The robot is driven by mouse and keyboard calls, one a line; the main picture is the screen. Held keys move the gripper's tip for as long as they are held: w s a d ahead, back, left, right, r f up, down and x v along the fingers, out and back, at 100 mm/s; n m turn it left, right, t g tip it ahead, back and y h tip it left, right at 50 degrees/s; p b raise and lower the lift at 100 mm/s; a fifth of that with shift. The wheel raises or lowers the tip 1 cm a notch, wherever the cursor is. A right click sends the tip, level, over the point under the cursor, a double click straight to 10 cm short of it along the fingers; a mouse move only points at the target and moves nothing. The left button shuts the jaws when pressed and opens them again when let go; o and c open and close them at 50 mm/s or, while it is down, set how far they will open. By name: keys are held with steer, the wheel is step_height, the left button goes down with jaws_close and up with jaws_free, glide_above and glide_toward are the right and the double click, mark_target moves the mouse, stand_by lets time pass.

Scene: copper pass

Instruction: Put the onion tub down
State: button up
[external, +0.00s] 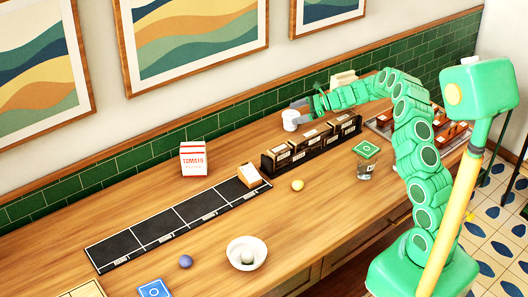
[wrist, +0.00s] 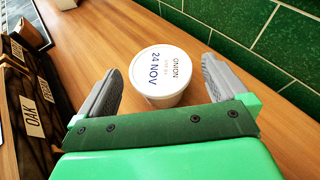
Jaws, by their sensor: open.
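The onion tub (external: 290,120) is a small white round tub near the tiled back wall, just left of my gripper's end in the external view. In the wrist view the tub (wrist: 162,74) stands upright on the wooden counter, its white lid marked "ONION" and "24 NOV". My gripper (external: 302,106) is low at the back of the counter. In the wrist view my gripper (wrist: 160,88) is open, with one grey finger on each side of the tub and visible gaps between.
A black rack of labelled packets (external: 278,163) stands close in front of the tub. The green tiled wall (wrist: 245,35) is close on the right in the wrist view. A tomato box (external: 193,160), a black sectioned strip (external: 165,222) and a white bowl (external: 262,260) are further left.

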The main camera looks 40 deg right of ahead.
steer(key=v, duration=0.8)
steer(key=shift+s+d+r, duration=0.15)
steer(key=shift+d+r, duration=0.05)
steer(key=shift+r, duration=0.05)
